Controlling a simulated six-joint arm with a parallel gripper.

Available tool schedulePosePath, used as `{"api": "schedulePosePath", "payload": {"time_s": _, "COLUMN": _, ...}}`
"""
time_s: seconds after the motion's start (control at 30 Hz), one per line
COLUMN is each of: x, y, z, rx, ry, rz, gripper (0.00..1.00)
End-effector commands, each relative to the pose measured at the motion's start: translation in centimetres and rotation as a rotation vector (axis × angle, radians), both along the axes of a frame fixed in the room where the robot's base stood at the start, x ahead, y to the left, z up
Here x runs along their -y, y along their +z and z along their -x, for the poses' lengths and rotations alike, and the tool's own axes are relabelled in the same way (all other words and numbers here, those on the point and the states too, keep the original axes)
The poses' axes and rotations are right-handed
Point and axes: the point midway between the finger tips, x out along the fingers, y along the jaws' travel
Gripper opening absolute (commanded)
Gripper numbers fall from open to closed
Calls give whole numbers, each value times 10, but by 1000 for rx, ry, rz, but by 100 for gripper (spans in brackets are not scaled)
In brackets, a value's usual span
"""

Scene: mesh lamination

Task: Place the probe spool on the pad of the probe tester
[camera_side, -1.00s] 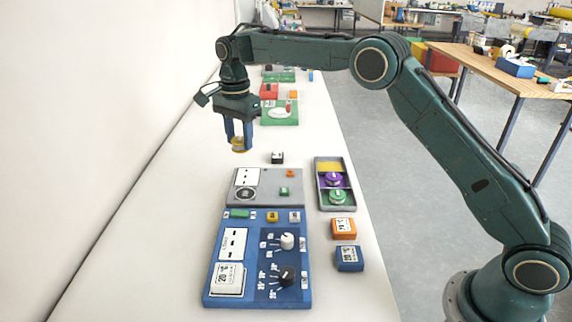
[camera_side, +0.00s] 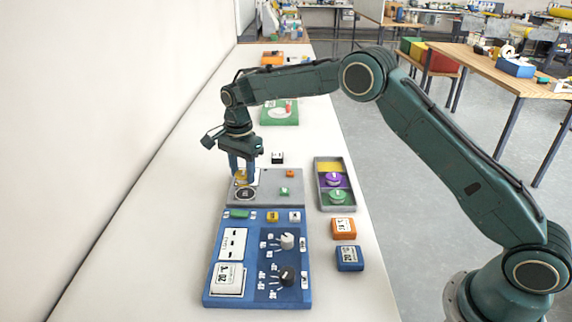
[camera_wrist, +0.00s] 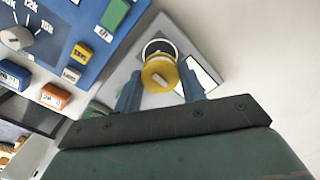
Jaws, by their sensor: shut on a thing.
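My gripper (camera_side: 243,180) is shut on a yellow spool (camera_side: 240,176), held between its two blue fingers. In the wrist view the spool (camera_wrist: 158,75) shows between the fingertips, in front of a dark round pad with a light ring (camera_wrist: 160,48). In the side view that round pad (camera_side: 245,194) lies on the grey tester (camera_side: 268,199), just in front of and below my gripper. The spool appears to be a little above the tester, but I cannot tell the exact gap. My fingers partly hide a white display panel on the tester.
A blue panel with knobs (camera_side: 255,293) adjoins the tester in front. To the right stand a tray with yellow, purple and green compartments (camera_side: 350,205), an orange block (camera_side: 343,229) and a blue block (camera_side: 349,259). A small black block (camera_side: 277,158) sits behind the tester.

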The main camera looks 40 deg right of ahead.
Motion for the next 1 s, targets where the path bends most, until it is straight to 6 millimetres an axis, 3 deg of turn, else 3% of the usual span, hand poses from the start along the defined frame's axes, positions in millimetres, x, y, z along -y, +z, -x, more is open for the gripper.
{"api": "schedulePosePath", "payload": {"time_s": 0.3, "x": 0, "y": -36, "z": 0, "rx": -1, "ry": 0, "rz": 0, "gripper": 18}}
{"api": "schedulePosePath", "payload": {"time_s": 0.77, "x": 0, "y": -40, "z": 0, "rx": 0, "ry": 0, "rz": 0, "gripper": 18}}
{"api": "schedulePosePath", "payload": {"time_s": 0.8, "x": 0, "y": -41, "z": 0, "rx": 0, "ry": 0, "rz": 0, "gripper": 42}}
{"api": "schedulePosePath", "payload": {"time_s": 0.9, "x": 0, "y": -40, "z": 0, "rx": 0, "ry": 0, "rz": 0, "gripper": 62}}
{"api": "schedulePosePath", "payload": {"time_s": 1.0, "x": 0, "y": -40, "z": 0, "rx": -1, "ry": 0, "rz": 0, "gripper": 62}}
